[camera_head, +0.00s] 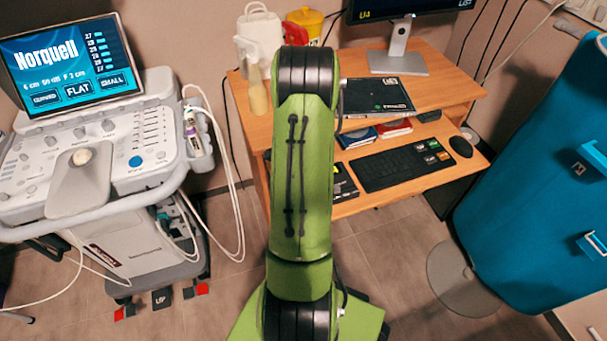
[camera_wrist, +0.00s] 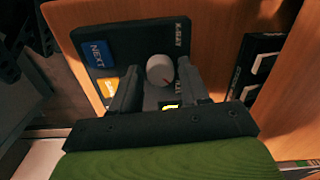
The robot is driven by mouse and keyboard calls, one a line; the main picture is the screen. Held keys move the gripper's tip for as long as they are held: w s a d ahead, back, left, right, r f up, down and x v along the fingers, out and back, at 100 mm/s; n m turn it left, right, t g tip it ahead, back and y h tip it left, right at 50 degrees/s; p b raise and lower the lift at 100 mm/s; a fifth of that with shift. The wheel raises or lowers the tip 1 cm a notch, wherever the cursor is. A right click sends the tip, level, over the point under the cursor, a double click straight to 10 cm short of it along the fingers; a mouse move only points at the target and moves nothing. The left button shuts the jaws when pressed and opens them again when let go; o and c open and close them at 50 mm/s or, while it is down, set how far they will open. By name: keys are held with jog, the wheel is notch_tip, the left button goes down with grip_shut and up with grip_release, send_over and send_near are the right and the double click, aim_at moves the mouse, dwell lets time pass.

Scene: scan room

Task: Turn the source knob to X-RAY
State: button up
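The source knob (camera_wrist: 160,70) is a round, pale grey knob on a dark panel (camera_wrist: 125,28). A small red mark on it points toward the lower right of the picture. The word X-RAY is printed at the panel's upper right; another label at the lower right is partly hidden. My gripper (camera_wrist: 158,68) is open, with one dark finger on each side of the knob. A narrow gap shows between knob and fingers, though contact on the right is hard to judge. In the head view my arm hides the gripper and the panel.
The panel has a blue NEXT button (camera_wrist: 97,53) and an orange button (camera_wrist: 108,88) left of the knob. A wooden desk (camera_head: 440,88) carries a monitor and a spray bottle (camera_head: 257,92). A keyboard (camera_head: 400,165) lies on its lower shelf. An ultrasound cart (camera_head: 90,170) stands left, a blue bed (camera_head: 540,190) right.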

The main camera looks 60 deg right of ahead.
jog(key=c, duration=0.7)
jog(key=shift+c, duration=0.2)
jog(key=shift+n, duration=0.3)
jog(key=n, duration=0.9)
jog(key=shift+n+y, duration=0.3)
jog(key=shift+n, duration=0.1)
jog(key=n, duration=0.5)
jog(key=shift+d, duration=0.1)
jog(key=shift+n, duration=2.2)
